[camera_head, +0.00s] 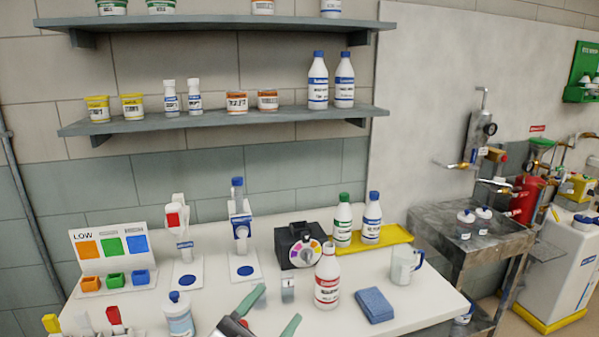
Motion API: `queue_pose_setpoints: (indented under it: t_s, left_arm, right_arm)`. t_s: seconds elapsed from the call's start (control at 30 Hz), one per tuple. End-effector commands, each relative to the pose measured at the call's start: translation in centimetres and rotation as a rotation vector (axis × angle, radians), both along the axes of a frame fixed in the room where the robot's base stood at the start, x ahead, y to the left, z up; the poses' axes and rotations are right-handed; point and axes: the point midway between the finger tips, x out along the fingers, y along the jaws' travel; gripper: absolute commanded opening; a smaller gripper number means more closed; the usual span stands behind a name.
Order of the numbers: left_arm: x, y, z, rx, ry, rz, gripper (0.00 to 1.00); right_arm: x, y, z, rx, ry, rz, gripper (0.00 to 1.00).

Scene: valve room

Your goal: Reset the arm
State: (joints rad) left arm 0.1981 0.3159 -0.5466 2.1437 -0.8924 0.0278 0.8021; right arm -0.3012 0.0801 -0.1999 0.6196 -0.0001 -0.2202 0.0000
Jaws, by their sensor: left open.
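My left gripper (278,303) comes in at the bottom middle of the head view, over the front of the white bench (215,316). Its two green fingers are spread apart and nothing shows between them. A white bottle with a red label (327,285) stands just right of the fingers. A small grey block-like item (288,289) stands beyond the fingertips; I cannot tell what it is. Most of my left arm is cut off by the lower edge. My right gripper is not in view.
A black dial box (300,247), a yellow tray (373,240) with two bottles, a blue cloth (375,305) and a clear jug (403,266) are behind and right. A metal sink (470,229) stands at the right.

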Motion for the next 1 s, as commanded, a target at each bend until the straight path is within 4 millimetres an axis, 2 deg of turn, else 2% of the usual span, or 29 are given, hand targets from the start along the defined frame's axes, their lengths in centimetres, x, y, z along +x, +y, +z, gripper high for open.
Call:
queue_pose_setpoints:
  t_s: [0.1,0.17,0.2,0.27,0.3,0.4,0.5,0.6,0.7,0.9,1.0]
  left_arm:
    - [1.3,5.0,-3.7,-0.11,0.258,0.26,0.59]
    - [1.3,7.5,-6.3,-0.134,0.406,0.382,0.59]
    - [1.1,9.0,-8.3,-0.136,0.513,0.456,0.59]
    - [0.1,11.1,-11.6,-0.127,0.681,0.555,0.59]
    - [-0.9,12.3,-13.8,-0.111,0.794,0.612,0.59]
    - [-4.2,14.5,-18.7,-0.046,1.065,0.706,0.59]
    - [-7.8,15.6,-22.2,0.03,1.285,0.745,0.59]
    - [-11.3,16.3,-24.7,0.104,1.464,0.752,0.59]
    - [-14.6,16.6,-26.4,0.177,1.619,0.737,0.59]
    - [-20.9,16.8,-28.4,0.318,1.884,0.664,0.59]
    - [-19.6,16.6,-31.2,0.319,1.878,0.669,0.59]
  right_arm:
    - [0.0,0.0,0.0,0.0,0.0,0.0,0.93]
    - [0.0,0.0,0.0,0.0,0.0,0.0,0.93]
    - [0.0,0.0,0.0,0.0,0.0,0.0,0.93]
    - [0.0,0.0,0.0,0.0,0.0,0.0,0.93]
    - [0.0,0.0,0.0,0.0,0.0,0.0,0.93]
    - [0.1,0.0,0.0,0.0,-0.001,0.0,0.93]
    - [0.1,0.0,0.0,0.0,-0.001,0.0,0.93]
    - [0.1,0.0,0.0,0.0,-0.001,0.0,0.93]
    - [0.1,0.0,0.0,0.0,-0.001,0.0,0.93]
    - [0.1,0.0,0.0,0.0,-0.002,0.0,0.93]
    - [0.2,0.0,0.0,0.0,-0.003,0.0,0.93]
